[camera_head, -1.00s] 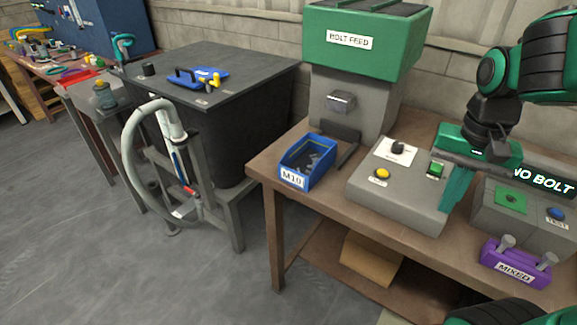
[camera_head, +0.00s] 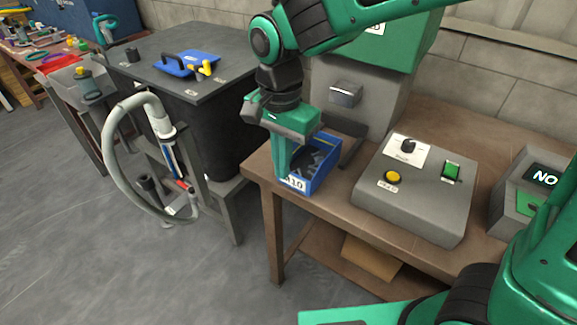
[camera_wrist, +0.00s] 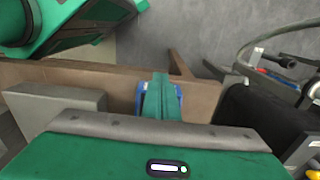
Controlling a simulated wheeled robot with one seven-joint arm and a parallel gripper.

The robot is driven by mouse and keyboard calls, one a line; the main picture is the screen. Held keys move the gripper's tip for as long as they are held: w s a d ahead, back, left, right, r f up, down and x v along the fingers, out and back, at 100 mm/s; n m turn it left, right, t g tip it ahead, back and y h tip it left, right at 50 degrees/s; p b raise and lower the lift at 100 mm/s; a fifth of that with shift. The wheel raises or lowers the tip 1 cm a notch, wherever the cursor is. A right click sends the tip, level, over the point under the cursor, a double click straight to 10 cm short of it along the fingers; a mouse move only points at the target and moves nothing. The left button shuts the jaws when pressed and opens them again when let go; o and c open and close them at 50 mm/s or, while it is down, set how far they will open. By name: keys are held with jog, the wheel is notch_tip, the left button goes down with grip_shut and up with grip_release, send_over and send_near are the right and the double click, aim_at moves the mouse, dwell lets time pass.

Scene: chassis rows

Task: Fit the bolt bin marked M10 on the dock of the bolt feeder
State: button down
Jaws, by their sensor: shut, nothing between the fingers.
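The blue bolt bin (camera_head: 322,176) stands on the brown bench near its left end. Its white label (camera_head: 296,184) is partly covered by my fingers and reads about "10". Bolts show inside the bin. It also shows in the wrist view (camera_wrist: 179,98), mostly behind my fingers. The green and grey bolt feeder (camera_head: 352,112) stands behind the bin, with dark parts at its foot (camera_head: 356,131); my arm covers part of its top. My gripper (camera_head: 283,172) is shut, pointing down over the bin's front left side. I cannot tell whether it touches the bin.
A grey control box (camera_head: 425,200) with a yellow button, a knob and a green switch stands right of the bin. A display box (camera_head: 535,190) reading "NO" is farther right. A dark tank (camera_head: 190,110) with a hose (camera_head: 112,145) stands left, across a narrow gap.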

aim_at(290, 182)
jog(key=f, duration=0.3)
jog(key=w+f, duration=0.1)
jog(key=f, duration=0.2)
jog(key=d+f, duration=0.1)
jog(key=f, duration=0.2)
jog(key=shift+w, duration=0.3)
jog(key=shift+w+d, duration=0.5)
jog(key=shift+w, duration=0.15)
